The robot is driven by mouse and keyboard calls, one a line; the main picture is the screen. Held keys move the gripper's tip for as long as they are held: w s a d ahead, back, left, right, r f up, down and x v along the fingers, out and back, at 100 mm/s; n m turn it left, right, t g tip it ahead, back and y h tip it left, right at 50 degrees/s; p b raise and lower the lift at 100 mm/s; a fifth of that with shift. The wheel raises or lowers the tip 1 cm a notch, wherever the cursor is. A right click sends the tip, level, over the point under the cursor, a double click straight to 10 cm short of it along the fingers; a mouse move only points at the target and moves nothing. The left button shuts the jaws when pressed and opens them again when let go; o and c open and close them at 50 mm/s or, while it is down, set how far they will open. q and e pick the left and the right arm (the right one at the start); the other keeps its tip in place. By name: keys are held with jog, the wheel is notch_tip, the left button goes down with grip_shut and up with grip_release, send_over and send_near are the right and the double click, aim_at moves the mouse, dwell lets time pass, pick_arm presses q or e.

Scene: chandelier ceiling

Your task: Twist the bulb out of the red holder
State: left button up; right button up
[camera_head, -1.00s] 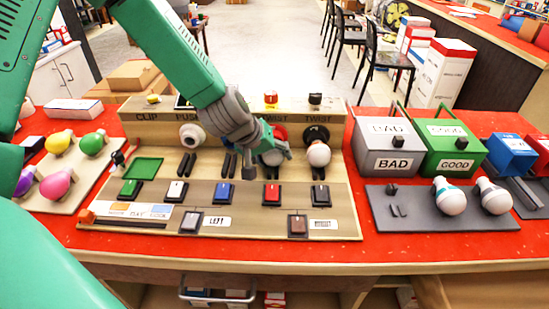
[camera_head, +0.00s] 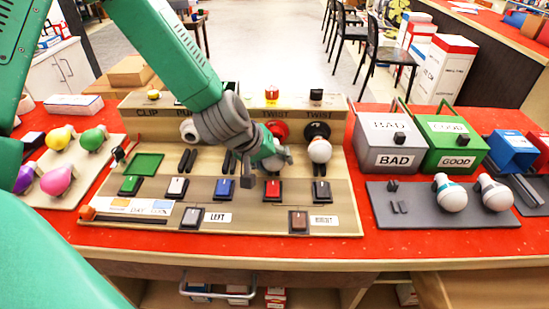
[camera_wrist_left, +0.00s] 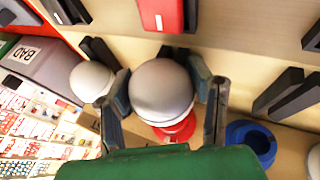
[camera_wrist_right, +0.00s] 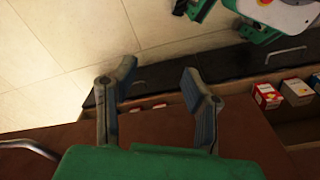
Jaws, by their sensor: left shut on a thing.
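The red holder (camera_head: 280,129) is on the upright panel of the test board, under a "TWIST" label. It also shows in the left wrist view (camera_wrist_left: 178,132), behind a round white bulb (camera_wrist_left: 162,90). My left gripper (camera_head: 272,160) is shut on this bulb, with one finger on each side of it in the left wrist view (camera_wrist_left: 163,88). My gripper hides most of the bulb in the head view. I cannot tell whether the bulb's base is still inside the red holder. My right gripper (camera_wrist_right: 157,78) is open and empty in the right wrist view.
Another white bulb (camera_head: 319,150) sits in the black holder (camera_head: 316,131) close to the right. A grey "BAD" box (camera_head: 386,143) and a green "GOOD" box (camera_head: 454,148) stand farther right. Colored bulbs (camera_head: 60,180) are on a left tray. Switches (camera_head: 272,190) lie below my left gripper.

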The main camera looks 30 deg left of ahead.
pick_arm(q)
jog(key=shift+s+d+f, duration=0.1)
jog(key=shift+s+d, duration=0.15)
jog(key=shift+s, duration=0.1)
notch_tip(320, 180, up, 2)
jog(key=shift+w+r+p, duration=0.1)
jog(key=shift+w+p, duration=0.05)
jog(key=shift+p, duration=0.85)
notch_tip(320, 180, up, 6)
jog(key=p, duration=0.6)
jog(key=shift+a+r, duration=0.1)
